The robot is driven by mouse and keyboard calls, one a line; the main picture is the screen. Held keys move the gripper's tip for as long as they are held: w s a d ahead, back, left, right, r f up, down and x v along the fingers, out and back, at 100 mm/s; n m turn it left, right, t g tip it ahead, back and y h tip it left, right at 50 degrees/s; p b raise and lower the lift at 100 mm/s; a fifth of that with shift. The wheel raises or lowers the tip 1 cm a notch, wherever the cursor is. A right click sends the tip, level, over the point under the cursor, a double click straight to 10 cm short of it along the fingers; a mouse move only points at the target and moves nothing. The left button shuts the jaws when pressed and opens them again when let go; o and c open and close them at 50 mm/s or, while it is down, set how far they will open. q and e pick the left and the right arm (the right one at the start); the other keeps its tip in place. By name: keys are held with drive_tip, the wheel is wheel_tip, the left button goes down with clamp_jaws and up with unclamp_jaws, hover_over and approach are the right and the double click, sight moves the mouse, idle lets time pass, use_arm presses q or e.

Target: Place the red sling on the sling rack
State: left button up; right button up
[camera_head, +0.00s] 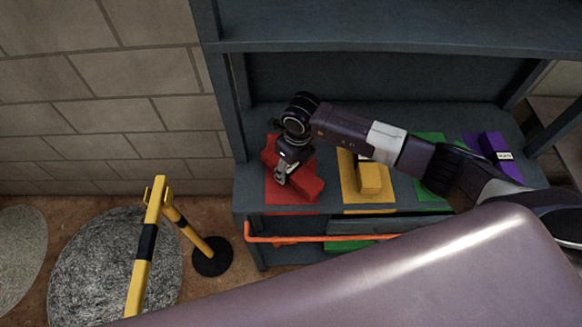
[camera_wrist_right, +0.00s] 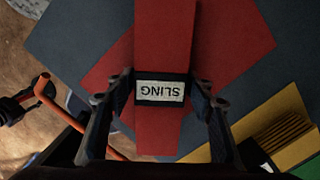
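The red sling (camera_head: 294,175) is a long red block lying slantwise on a red patch (camera_head: 285,195) at the left end of the blue-grey sling rack's shelf (camera_head: 250,112). In the right wrist view the red sling (camera_wrist_right: 163,55) shows a white label reading "SLING", upside down. My right gripper (camera_head: 281,176) is over the sling, pointing down. In the right wrist view its two fingers (camera_wrist_right: 164,88) stand open on either side of the sling at the label, with narrow gaps. My left gripper is not in view.
A yellow block (camera_head: 372,178) on a yellow patch, a green patch (camera_head: 431,141) and a purple block (camera_head: 495,150) lie further right on the shelf. An orange rail (camera_head: 330,238) runs along the front. A yellow-black barrier (camera_head: 146,240) stands left. An upper shelf (camera_head: 390,35) is above.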

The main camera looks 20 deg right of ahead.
sight(295, 170)
drive_tip(key=shift+o, duration=0.6)
drive_tip(key=shift+r, duration=0.1)
drive_tip(key=shift+r, duration=0.2)
drive_tip(key=r, duration=0.3)
drive_tip(key=r+b, duration=0.1)
drive_tip(key=r, duration=0.3)
drive_tip(key=s+r+b, duration=0.1)
drive_tip(key=r, duration=0.2)
drive_tip(key=shift+d+r, duration=0.2)
drive_tip(key=shift+d, duration=0.1)
drive_tip(key=shift+s+r, duration=0.15)
drive_tip(key=shift+r, duration=0.5)
